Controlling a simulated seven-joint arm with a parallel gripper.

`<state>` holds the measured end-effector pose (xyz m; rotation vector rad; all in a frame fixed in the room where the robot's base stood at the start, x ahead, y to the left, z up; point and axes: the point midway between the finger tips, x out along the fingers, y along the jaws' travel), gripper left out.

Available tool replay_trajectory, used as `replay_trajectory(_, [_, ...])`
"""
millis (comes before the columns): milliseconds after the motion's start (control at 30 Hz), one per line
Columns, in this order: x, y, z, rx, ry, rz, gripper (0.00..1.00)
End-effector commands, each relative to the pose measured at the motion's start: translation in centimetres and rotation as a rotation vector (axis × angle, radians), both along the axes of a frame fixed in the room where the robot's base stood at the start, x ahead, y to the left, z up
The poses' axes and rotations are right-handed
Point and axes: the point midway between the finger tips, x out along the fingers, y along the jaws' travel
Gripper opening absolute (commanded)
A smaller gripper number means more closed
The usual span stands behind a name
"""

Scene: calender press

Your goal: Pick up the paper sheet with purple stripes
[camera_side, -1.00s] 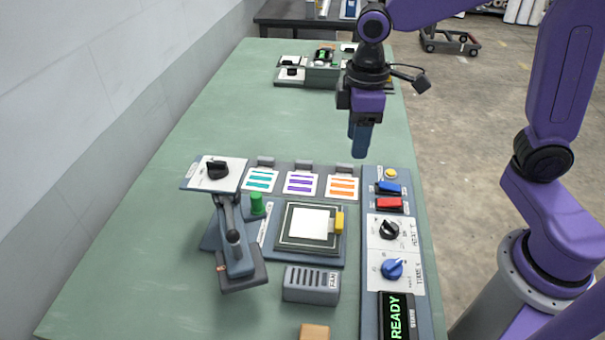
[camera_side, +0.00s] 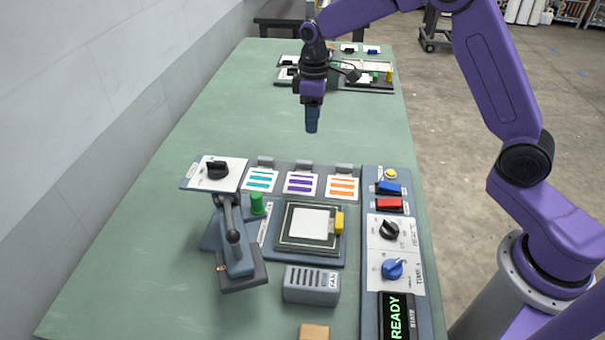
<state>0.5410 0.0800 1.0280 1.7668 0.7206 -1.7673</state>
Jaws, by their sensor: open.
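The paper sheet with purple stripes (camera_side: 300,184) lies flat in the middle of a row of three sheets. The sheet with teal stripes (camera_side: 260,180) is to its left and the sheet with orange stripes (camera_side: 342,187) is to its right. A small grey block stands at the back edge of each sheet. My gripper (camera_side: 312,130) is open and empty, pointing down, above and behind the purple-striped sheet and apart from it. From this side the gap between its fingers is hard to see.
A lever press (camera_side: 232,240) stands at the left. A framed plate with a white square (camera_side: 310,223) lies in front of the sheets. A control panel (camera_side: 393,250) with buttons and knobs is at the right.

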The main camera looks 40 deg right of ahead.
Motion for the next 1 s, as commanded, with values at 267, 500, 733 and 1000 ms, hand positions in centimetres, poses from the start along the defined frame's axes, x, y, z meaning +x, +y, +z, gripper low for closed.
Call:
replay_trajectory(267, [-0.1, -0.1, -5.3, -0.001, 0.004, 0.000, 0.49])
replay_trajectory(500, [-0.1, 0.0, -7.9, 0.000, 0.001, -0.001, 0.49])
replay_trajectory(733, [0.0, 0.1, -9.8, -0.001, 0.002, -0.001, 0.49])
replay_trajectory(1000, [0.1, 0.2, -13.0, -0.001, 0.001, -0.001, 0.49])
